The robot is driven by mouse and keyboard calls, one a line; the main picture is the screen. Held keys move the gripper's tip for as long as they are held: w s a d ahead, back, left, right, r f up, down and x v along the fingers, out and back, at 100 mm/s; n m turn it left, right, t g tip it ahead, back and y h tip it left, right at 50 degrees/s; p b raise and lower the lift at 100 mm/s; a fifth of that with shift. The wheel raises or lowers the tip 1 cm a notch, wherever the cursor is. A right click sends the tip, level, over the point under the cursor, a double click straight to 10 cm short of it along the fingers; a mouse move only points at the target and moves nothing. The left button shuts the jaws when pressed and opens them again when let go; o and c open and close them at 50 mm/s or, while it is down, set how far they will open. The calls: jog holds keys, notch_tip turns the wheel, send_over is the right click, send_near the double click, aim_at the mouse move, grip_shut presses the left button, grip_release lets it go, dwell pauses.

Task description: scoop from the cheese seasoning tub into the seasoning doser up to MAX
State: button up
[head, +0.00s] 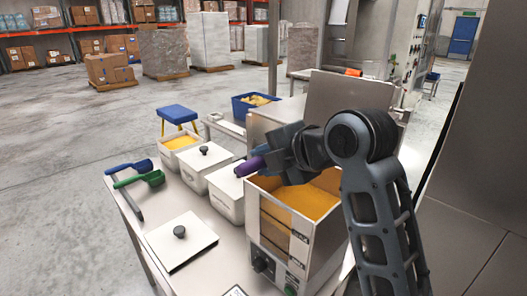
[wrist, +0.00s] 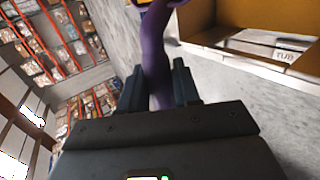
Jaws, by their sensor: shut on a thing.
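My gripper (head: 276,160) is shut on a purple scoop (head: 250,167) above the seasoning doser. In the wrist view the scoop's purple handle (wrist: 155,60) stands between the two fingers. Its bowl is mostly cut off at the top edge, so I cannot tell its load. The seasoning doser (head: 265,258) is an open steel box with orange-yellow powder (head: 310,200) inside and a marked front window (head: 276,232). The MAX mark is too small to read. An open white tub (head: 187,159) with yellow powder stands at the back left of the table; its label is not readable.
Two lidded white tubs (head: 206,171) (head: 226,198) stand between the open tub and the doser. A loose lid (head: 181,241) lies at the table's front. A blue scoop (head: 130,168) and a green scoop (head: 140,180) lie at the left. A blue crate (head: 242,107) stands behind.

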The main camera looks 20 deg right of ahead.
jog(key=t, duration=0.1)
jog(key=s+t+y, duration=0.1)
jog(key=t, duration=0.2)
jog(key=shift+s+d+r+b, duration=0.1)
jog(key=shift+s+d+b, duration=0.1)
jog(key=shift+d+b, duration=0.1)
jog(key=shift+t+y+b, duration=0.3)
jog(key=shift+b, duration=0.4)
jog(key=t+b, duration=0.1)
jog(key=b, duration=0.1)
jog(key=t+b, duration=0.1)
jog(key=b, duration=0.2)
jog(key=shift+s+d+y, duration=0.1)
jog(key=shift+s+y, duration=0.25)
jog(key=shift+y, duration=0.05)
jog(key=t+b, duration=0.2)
jog(key=b, duration=0.5)
jog(key=s+t+y+b, duration=0.1)
jog(key=b, duration=0.6)
jog(key=shift+d+t, duration=0.2)
jog(key=shift+t, duration=0.2)
grip_shut()
